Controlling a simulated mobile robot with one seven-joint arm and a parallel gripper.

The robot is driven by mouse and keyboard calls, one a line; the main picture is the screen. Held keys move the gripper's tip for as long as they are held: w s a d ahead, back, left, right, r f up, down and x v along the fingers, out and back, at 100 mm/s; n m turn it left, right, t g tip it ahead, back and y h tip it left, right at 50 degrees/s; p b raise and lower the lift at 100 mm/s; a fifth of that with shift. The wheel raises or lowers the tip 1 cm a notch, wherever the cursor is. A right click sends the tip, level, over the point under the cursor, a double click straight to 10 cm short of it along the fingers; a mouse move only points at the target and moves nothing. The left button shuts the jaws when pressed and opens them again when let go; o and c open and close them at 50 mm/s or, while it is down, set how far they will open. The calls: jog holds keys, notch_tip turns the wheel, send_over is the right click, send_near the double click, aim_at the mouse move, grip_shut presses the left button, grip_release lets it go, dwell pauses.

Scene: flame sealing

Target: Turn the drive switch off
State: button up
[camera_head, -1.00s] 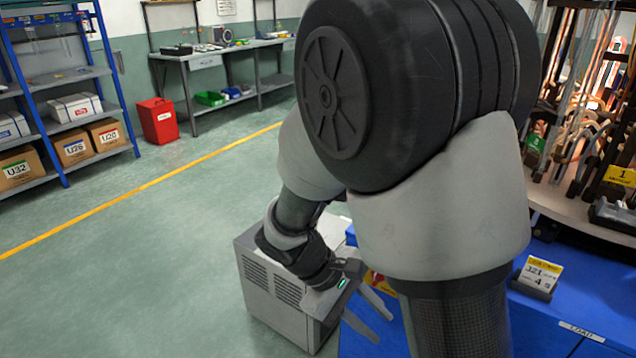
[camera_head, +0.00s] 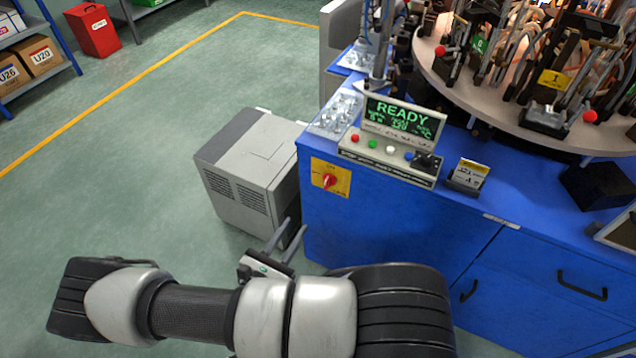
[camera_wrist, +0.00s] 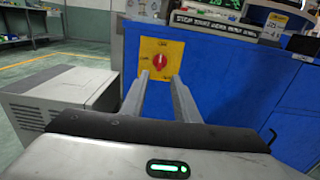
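The drive switch is a red rotary knob (camera_head: 329,181) on a yellow plate (camera_head: 331,170) on the front of the blue machine cabinet (camera_head: 400,225). In the wrist view the red knob (camera_wrist: 160,62) shows straight ahead, between and beyond my two fingers.
A grey box unit (camera_head: 250,165) stands on the floor left of the cabinet, close to my gripper. A control panel (camera_head: 390,150) with coloured buttons and a display reading READY (camera_head: 403,115) sits on the cabinet top. A small yellow-white sign (camera_head: 468,175) stands right of it.

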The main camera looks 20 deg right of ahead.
aim_at(325, 182)
jog(key=x, duration=1.7)
grip_shut()
